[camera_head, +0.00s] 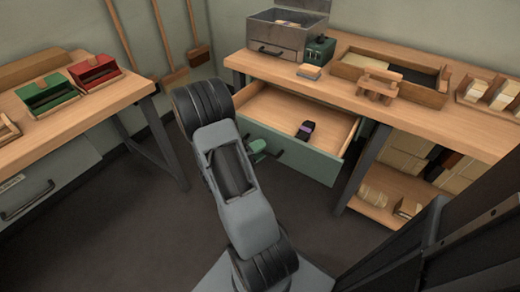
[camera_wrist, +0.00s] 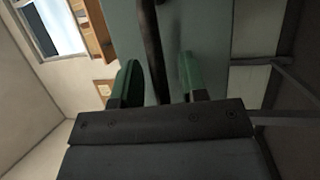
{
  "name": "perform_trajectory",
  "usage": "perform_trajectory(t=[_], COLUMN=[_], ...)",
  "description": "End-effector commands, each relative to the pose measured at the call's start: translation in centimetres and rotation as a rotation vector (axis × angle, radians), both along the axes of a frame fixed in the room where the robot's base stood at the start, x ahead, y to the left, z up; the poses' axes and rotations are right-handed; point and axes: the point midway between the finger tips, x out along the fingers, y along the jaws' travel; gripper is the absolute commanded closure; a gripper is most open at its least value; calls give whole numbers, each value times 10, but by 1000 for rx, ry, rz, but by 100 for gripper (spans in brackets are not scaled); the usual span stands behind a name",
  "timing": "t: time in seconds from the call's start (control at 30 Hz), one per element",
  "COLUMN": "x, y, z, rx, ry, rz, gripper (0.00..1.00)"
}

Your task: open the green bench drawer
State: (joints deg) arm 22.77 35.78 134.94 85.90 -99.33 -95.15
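The green bench drawer (camera_head: 312,163) is pulled well out from under the right workbench, with its wooden inside showing. A small black and purple object (camera_head: 305,130) lies in it. The drawer's dark bar handle (camera_wrist: 152,50) runs between the green fingers of my gripper (camera_wrist: 160,82) in the wrist view. The fingers are apart, with a clear gap between the bar and the right finger; the left finger is close to the bar. In the head view my gripper (camera_head: 257,148) is at the drawer's front, partly hidden by my arm.
The right workbench (camera_head: 420,112) carries a grey drawer box (camera_head: 278,38), a dark green box (camera_head: 319,49) and wooden trays. The left bench (camera_head: 105,100) holds a green tray (camera_head: 47,93) and a red tray (camera_head: 95,72). Dark floor (camera_head: 120,225) lies clear between the benches.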

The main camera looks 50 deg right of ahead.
Motion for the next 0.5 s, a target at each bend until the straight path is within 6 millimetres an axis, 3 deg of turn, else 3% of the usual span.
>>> perform_trajectory(t=[0.27, 0.5], x=[4, 19], y=[8, 48], z=[-1, -7], rx=[1, 1], ry=[1, 1], rz=[3, 8], gripper=[60, 60])
